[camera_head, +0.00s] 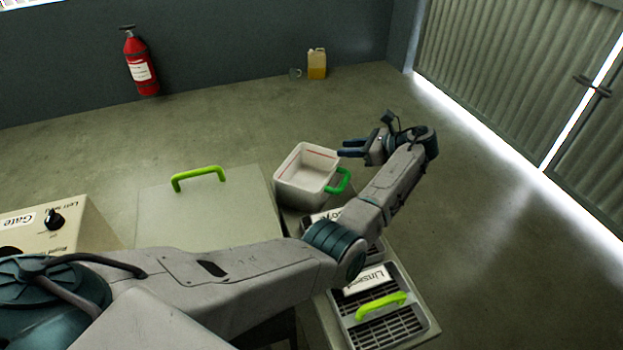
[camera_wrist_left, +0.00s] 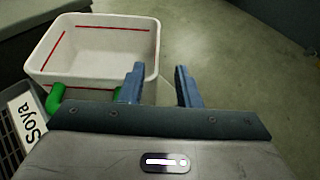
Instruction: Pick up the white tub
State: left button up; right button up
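The white tub (camera_head: 296,184) is an open box with a red line inside and a green handle (camera_head: 339,182) on its near right side. It stands upright at the far end of the surface with the labelled grilles. My left gripper (camera_head: 346,147) is at the tub's right, its blue fingers pointing left toward the rim. In the left wrist view the tub (camera_wrist_left: 95,50) is at upper left, and the left gripper (camera_wrist_left: 160,85) has its fingers apart with nothing between them. The left finger overlaps the tub's corner; contact is unclear. My right gripper is not in view.
A grille with a Linseed label and a green handle (camera_head: 381,306) is at lower right. A Soya label (camera_wrist_left: 27,118) is beside the tub. A flat panel with a green handle (camera_head: 198,174) and a Gate control box (camera_head: 50,222) are at left.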

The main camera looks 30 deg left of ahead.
aim_at(333, 151)
pick_arm(q)
jog(key=p+x, duration=0.1)
jog(key=x, duration=0.3)
jog(key=shift+s+a+p, duration=0.25)
jog(key=shift+a+p, duration=0.1)
jog(key=shift+a+f, duration=0.2)
jog(key=shift+a, duration=0.05)
jog(key=shift+d, duration=0.1)
grip_shut()
dwell(0.8)
